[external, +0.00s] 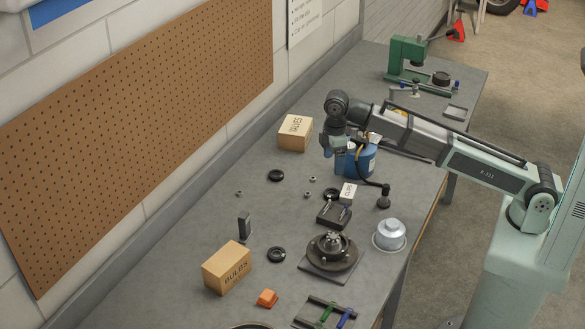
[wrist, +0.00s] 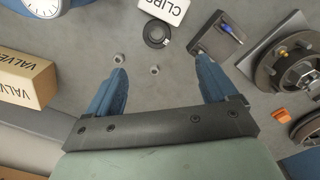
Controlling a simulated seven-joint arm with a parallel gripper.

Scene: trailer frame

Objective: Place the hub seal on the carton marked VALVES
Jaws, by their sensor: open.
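Three black rings lie on the bench in the external view, and I cannot tell which is the hub seal. One ring (external: 276,175) lies flat left of the small nuts. A second ring (external: 277,254) lies nearer the BULBS carton. A third ring (external: 331,193) is partly hidden beside the CLIPS box; it also shows in the wrist view (wrist: 157,33). The VALVES carton (external: 294,133) stands near the wall, its top bare; it also shows in the wrist view (wrist: 24,78). My gripper (external: 335,150) is raised above the bench, open and empty (wrist: 160,66).
A blue can (external: 355,162) stands close beside my gripper. The CLIPS box (external: 348,191), a dark tray (external: 332,217), a hub assembly (external: 333,252) and a BULBS carton (external: 227,268) occupy the bench. Small nuts (wrist: 119,58) lie loose. A green press (external: 408,60) stands at the far end.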

